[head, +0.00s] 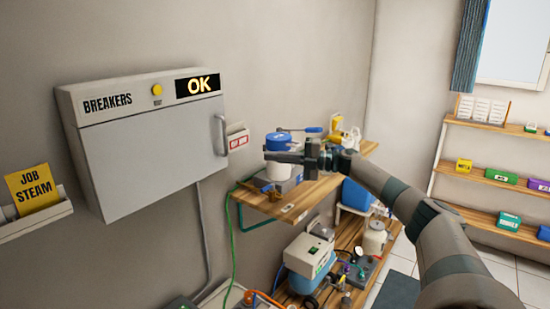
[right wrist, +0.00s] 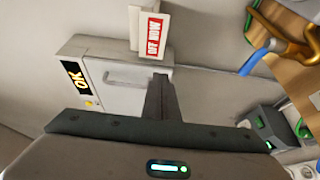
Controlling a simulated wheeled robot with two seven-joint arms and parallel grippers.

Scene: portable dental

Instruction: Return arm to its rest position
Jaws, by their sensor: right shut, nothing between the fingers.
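My right arm comes in from the lower right in the head view. Its gripper (head: 285,157) is shut and empty, held in the air in front of the wall shelf and pointing left toward the breaker box. The fingers also show pressed together in the right wrist view (right wrist: 160,100). The grey breaker box (head: 150,145) hangs on the wall at the left with its door closed. Its display reads OK (head: 197,85). The box also shows behind the fingers in the right wrist view (right wrist: 115,80). My left gripper is not in view.
A wooden wall shelf (head: 285,207) with a blue-lidded container (head: 279,141) lies close around my right gripper. A red-and-white sign (head: 238,141) juts out beside the box. A bench with devices (head: 310,253) stands below. Shelves with boxes (head: 490,179) stand at the right.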

